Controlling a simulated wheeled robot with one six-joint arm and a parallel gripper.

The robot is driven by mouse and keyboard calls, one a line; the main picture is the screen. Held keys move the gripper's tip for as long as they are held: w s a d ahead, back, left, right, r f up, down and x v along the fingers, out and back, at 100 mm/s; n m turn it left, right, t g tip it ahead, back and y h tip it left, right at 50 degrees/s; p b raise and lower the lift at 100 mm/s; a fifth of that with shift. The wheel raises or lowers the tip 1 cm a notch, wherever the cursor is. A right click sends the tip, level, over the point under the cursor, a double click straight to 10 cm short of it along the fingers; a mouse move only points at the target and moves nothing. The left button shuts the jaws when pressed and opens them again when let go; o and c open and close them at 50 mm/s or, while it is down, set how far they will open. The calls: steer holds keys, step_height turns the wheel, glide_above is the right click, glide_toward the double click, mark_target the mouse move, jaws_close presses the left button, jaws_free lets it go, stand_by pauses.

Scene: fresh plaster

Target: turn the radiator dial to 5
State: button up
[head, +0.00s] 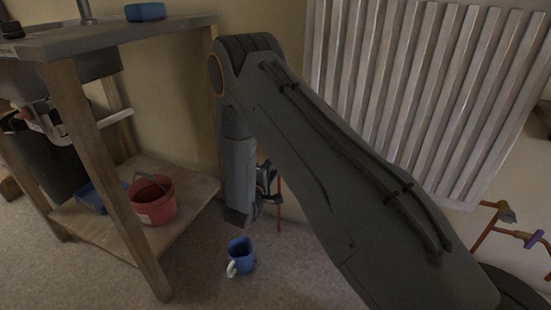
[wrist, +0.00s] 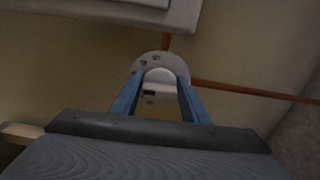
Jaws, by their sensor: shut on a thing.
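The radiator dial (wrist: 158,60) shows in the wrist view as a round grey disc with dark marks on it and a pale knob in the middle. My gripper (wrist: 159,78) has its two blue fingers on either side of the pale knob, shut on it. The number it is set to cannot be read. In the head view my gripper (head: 266,192) is low by the wall, left of the radiator (head: 420,90), partly behind my arm. The dial cannot be made out there.
Copper pipes (wrist: 255,92) run from the dial area. A wooden workbench (head: 75,130) stands at left, with a red bucket (head: 155,205) on its lower shelf. A blue mug (head: 241,255) stands on the floor below my gripper. The radiator's underside (wrist: 130,14) is close by.

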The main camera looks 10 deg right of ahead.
steer(key=m+p, duration=0.2)
steer(key=m, duration=0.1)
steer(key=shift+s+m+p, duration=0.1)
steer(key=shift+m+p, duration=0.2)
steer(key=shift+m, duration=0.1)
steer(key=m+p, duration=0.2)
steer(key=m, duration=0.1)
steer(key=shift+f+m, duration=0.1)
steer(key=shift+m, duration=0.2)
steer(key=m+p, duration=0.2)
steer(key=m, duration=0.2)
steer(key=shift+a+f, duration=0.1)
steer(key=shift+w+a+m+p, duration=0.15)
steer(key=shift+m+p, duration=0.7)
steer(key=shift+m, duration=1.05)
steer(key=o, duration=1)
steer(key=shift+p+v, duration=0.85)
steer(key=shift+v, duration=3)
